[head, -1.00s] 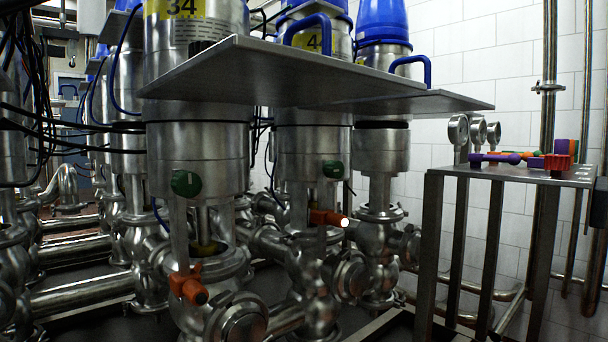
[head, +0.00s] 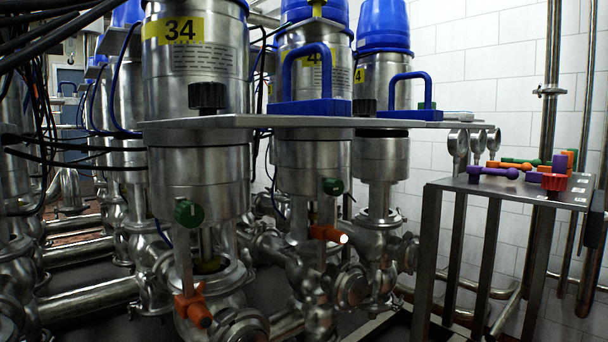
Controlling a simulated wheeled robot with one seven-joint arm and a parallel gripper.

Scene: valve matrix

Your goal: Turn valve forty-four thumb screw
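Several steel valves with blue caps stand in a row. The left front valve (head: 197,55) has a yellow label reading 34. The middle valve (head: 312,155) has a yellow label starting with 4; the rest is hidden behind a blue handle (head: 306,72), so I cannot tell if it is 44. The right valve (head: 381,155) also shows a partly hidden 4. Green round knobs sit on the left valve (head: 188,213) and middle valve (head: 333,187). Orange fittings sit below them, on the left (head: 193,306) and middle (head: 328,234). My gripper is not in view.
A steel plate (head: 270,122) crosses before the valves, carrying a black knob (head: 208,96) and blue handles. A metal stand (head: 470,185) at right holds a purple tool (head: 493,172) and a red knob (head: 554,182). Black cables (head: 40,110) hang at left.

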